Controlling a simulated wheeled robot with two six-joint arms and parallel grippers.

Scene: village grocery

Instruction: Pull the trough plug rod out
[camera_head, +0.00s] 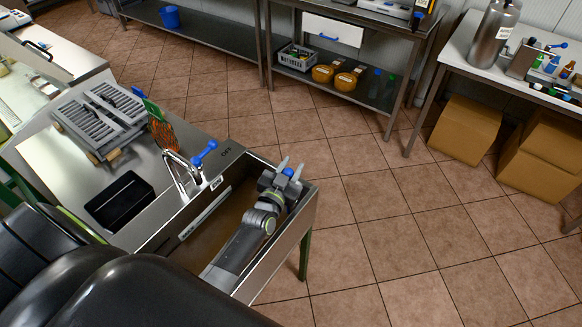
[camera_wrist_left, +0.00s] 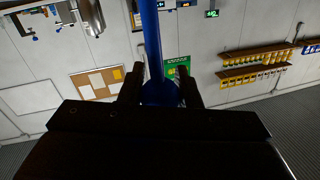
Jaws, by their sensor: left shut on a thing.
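The steel trough (camera_head: 290,243) holds brownish water and runs diagonally through the lower middle of the head view. My left arm reaches along it, and my left gripper (camera_head: 291,167) is at its far right corner. In the left wrist view, the blue plug rod (camera_wrist_left: 152,40) stands between the two dark fingers of this gripper (camera_wrist_left: 160,88), which is shut on it. In the head view only a small blue part shows at the fingers. The rod's lower end and the drain are hidden. My right gripper is not in view.
A tap with a blue lever (camera_head: 204,153) stands at the trough's left side. A black tray (camera_head: 119,201) and a grey slatted rack (camera_head: 104,118) are on the steel counter to the left. Tiled floor right of the trough is clear. Cardboard boxes (camera_head: 465,127) stand farther right.

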